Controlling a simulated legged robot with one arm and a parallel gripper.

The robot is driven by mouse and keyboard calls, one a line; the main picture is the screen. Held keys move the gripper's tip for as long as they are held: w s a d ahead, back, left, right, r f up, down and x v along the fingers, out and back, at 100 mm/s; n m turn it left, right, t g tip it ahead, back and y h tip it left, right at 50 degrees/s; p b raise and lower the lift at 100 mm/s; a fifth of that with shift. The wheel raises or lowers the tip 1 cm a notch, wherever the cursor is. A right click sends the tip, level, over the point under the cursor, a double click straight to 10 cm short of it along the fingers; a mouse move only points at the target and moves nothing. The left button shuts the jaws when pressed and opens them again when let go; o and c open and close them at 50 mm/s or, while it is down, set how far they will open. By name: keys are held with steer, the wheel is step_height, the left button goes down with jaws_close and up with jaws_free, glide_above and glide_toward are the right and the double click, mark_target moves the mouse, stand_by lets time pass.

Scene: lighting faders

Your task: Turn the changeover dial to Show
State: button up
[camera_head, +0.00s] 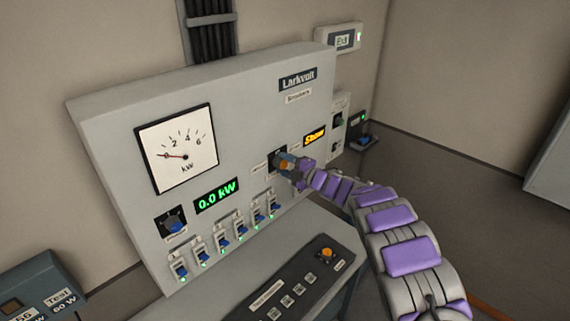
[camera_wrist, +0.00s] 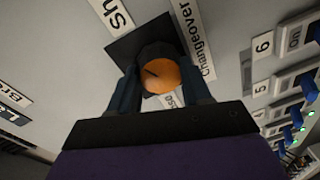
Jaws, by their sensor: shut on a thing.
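The changeover dial, with an orange face and a dark square plate, shows in the wrist view (camera_wrist: 174,76). My gripper (camera_wrist: 165,88) has its two blue-grey fingers on either side of the dial and is shut on it. A short dark mark lies on the left part of the orange face. A label starting "Sh" (camera_wrist: 112,12) is up-left of the dial, and the "Changeover" label (camera_wrist: 195,45) is to its right. In the head view my gripper (camera_head: 286,165) is at the panel and hides most of the dial. The orange display (camera_head: 315,135) beside it appears to read "Show".
The grey Larkvolt panel (camera_head: 115,125) carries a kW gauge (camera_head: 177,149), a green "0.0 kW" display (camera_head: 216,196) and a row of blue-levered breakers (camera_head: 223,242) with green lights, left of my gripper. A dark console strip (camera_head: 296,285) with an orange button lies below.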

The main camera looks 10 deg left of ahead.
steer(key=shift+d+f, duration=0.1)
steer(key=shift+f, duration=0.05)
steer(key=o, duration=1.1)
steer(key=shift+w, duration=0.2)
steer(key=shift+c, duration=0.2)
steer(key=shift+s, duration=0.15)
steer(key=shift+s+d, duration=0.2)
steer(key=shift+d, duration=0.2)
steer(key=b+v, duration=0.2)
steer(key=v, duration=1.4)
steer(key=shift+s+d, duration=0.1)
steer(key=shift+d, duration=0.05)
